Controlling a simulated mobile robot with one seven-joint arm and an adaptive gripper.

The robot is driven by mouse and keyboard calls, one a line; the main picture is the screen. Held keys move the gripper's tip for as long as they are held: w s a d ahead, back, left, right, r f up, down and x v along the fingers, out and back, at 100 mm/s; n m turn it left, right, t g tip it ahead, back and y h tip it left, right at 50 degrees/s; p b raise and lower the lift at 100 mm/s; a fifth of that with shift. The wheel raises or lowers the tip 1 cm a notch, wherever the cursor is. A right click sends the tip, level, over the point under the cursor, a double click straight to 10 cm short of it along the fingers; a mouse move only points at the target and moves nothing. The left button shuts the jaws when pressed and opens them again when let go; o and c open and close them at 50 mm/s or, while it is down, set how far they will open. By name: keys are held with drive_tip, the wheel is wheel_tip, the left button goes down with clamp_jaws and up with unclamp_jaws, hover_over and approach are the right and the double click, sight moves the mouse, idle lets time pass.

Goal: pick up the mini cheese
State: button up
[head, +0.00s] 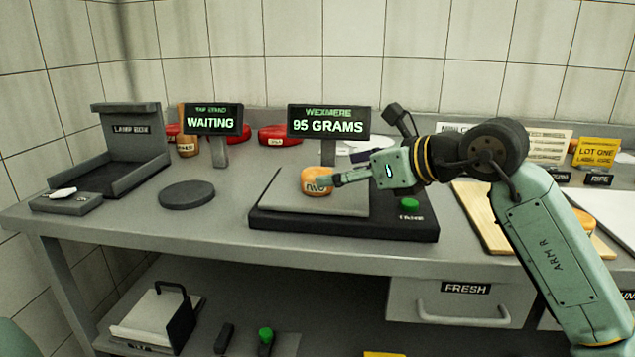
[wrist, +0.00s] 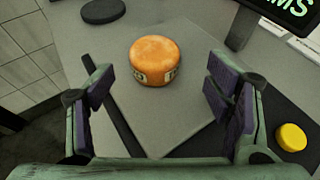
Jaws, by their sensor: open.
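The mini cheese (head: 315,179) is a small orange wheel with a pale label. It sits on the grey plate of the scale (head: 270,219), whose display (head: 328,124) reads 95 GRAMS. In the head view my gripper (head: 335,181) reaches in from the right, low over the plate, its fingertips overlapping the cheese's right edge. In the wrist view the whole cheese (wrist: 155,60) shows beyond the open, empty fingers (wrist: 168,100), centred roughly between them. I see no finger closed on it.
A dark round disc (head: 187,194) lies left of the scale, with the lamp box (head: 135,145) further left. A WAITING sign (head: 211,120) and red wheels (head: 279,135) stand behind. A wooden board (head: 482,217) is to the right.

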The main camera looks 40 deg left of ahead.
sight(322, 173)
drive_tip(key=x, duration=0.4)
drive_tip(key=p+x, duration=0.1)
drive_tip(key=x, duration=0.1)
drive_tip(key=shift+s+a+r, duration=0.15)
drive_tip(key=shift+s+r, duration=0.15)
drive_tip(key=shift+s, duration=0.05)
drive_tip(key=shift+a+f, duration=0.2)
drive_tip(key=shift+a, duration=0.1)
drive_tip(key=c, duration=1.4)
